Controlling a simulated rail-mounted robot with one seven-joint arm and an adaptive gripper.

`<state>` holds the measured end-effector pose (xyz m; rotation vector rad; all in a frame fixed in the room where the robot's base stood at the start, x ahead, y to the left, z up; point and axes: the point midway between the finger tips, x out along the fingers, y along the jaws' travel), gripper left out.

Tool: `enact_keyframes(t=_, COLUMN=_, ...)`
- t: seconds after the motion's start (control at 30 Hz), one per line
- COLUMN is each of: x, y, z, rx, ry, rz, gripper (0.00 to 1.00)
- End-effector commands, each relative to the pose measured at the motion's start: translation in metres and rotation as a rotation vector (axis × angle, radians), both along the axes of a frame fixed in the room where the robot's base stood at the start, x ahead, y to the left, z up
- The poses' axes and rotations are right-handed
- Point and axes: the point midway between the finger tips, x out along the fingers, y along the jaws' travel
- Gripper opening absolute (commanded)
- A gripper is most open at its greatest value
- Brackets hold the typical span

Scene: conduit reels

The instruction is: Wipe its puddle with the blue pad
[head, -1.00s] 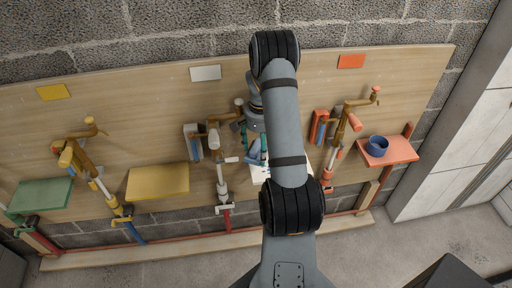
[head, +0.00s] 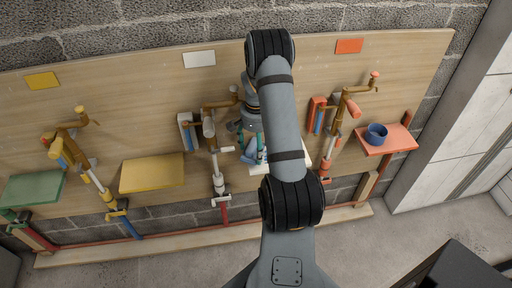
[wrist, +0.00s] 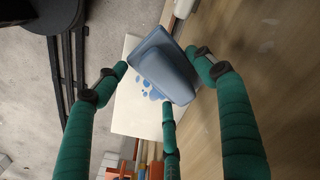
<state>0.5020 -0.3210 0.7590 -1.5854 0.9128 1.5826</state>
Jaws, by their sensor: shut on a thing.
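My gripper (wrist: 160,82) has green fingers and is shut on the blue pad (wrist: 166,68), a grey-blue block with a wide flat face. The pad is held tilted over the white shelf (wrist: 128,118). The puddle (wrist: 146,86) shows as several small blue blotches on the shelf, just beside the pad's lower edge. The pad covers part of the shelf, and I cannot tell whether it touches the surface. In the head view my gripper (head: 250,146) is at the white shelf (head: 257,169), and my arm hides much of both.
A wooden board (head: 120,90) carries pipes and valves. A yellow shelf (head: 152,174) and a green shelf (head: 32,189) stand to the left. At the right, a red shelf (head: 388,146) bears a blue cup (head: 376,134). A white-handled valve pipe (head: 217,175) is close left of my gripper.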

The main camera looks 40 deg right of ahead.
Motion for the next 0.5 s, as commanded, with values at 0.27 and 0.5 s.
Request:
enact_keyframes(t=0.27, x=0.0000, y=0.0001, z=-0.0017, rx=0.000, ry=0.000, rz=0.000, gripper=0.39)
enact_keyframes(t=0.5, x=-0.0001, y=0.0002, z=-0.0067, rx=0.000, ry=0.000, rz=0.000, gripper=0.39)
